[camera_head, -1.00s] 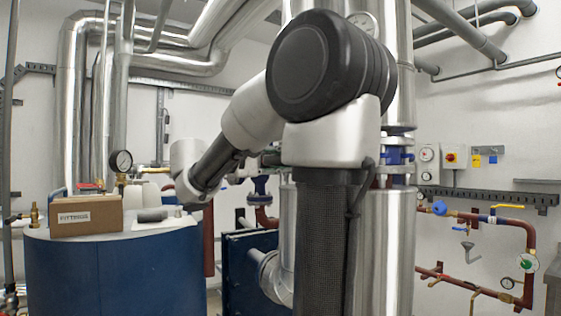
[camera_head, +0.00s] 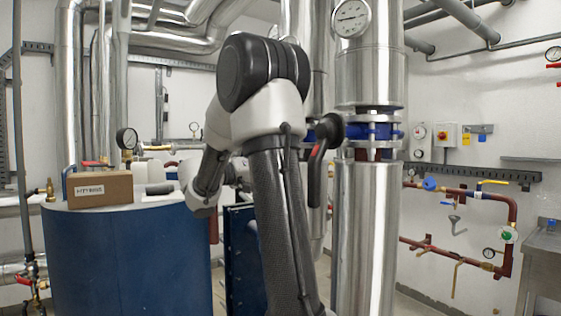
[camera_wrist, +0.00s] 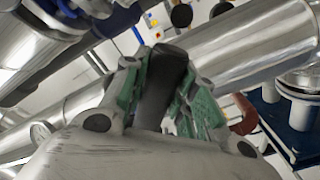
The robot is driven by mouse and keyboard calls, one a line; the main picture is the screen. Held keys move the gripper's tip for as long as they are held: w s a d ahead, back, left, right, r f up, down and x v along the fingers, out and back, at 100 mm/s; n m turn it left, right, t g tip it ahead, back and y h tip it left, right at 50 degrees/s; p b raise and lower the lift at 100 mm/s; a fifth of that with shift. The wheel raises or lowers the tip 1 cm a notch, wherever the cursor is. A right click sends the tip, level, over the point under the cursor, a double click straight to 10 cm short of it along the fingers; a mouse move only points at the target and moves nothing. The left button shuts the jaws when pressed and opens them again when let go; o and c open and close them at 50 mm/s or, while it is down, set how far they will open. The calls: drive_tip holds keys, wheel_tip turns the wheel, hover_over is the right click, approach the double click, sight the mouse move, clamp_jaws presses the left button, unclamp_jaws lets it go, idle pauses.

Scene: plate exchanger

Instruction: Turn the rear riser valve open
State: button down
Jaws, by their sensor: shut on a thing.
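My gripper (camera_wrist: 160,90) fills the middle of the wrist view, its green-padded fingers shut on a dark lever handle (camera_wrist: 163,82). In the head view my own arm hides the gripper and what it holds. The rear riser (camera_head: 299,35) is a shiny metal pipe, partly hidden behind my arm and the front riser. A bit of blue valve body (camera_head: 311,135) shows beside my arm. A black lever with a reddish part (camera_head: 316,172) hangs down from a black hub left of the front riser's blue valve (camera_head: 374,131). I cannot tell which riser the held handle belongs to.
The front riser (camera_head: 366,230) with a gauge (camera_head: 351,18) stands close right of my arm. A blue tank (camera_head: 125,255) at left bears a cardboard box (camera_head: 101,188). Copper piping (camera_head: 465,190) runs along the right wall. A steel cabinet (camera_head: 545,265) stands at far right.

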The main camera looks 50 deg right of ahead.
drive_tip(key=w+d+f+m, duration=0.1)
drive_tip(key=w+f+m, duration=0.1)
drive_tip(key=w+m, duration=0.2)
drive_tip(key=w+d+f+m, duration=0.1)
drive_tip(key=w+f+m, duration=0.1)
drive_tip(key=w+m, duration=0.3)
drive_tip(key=shift+w+d+f, duration=0.3)
drive_tip(key=shift+w, duration=0.65)
drive_tip(key=shift+m, duration=0.3)
drive_tip(key=c, duration=1.2)
unclamp_jaws()
drive_tip(key=shift+w, duration=0.15)
drive_tip(key=shift+o, duration=0.4)
drive_tip(key=v, duration=1.2)
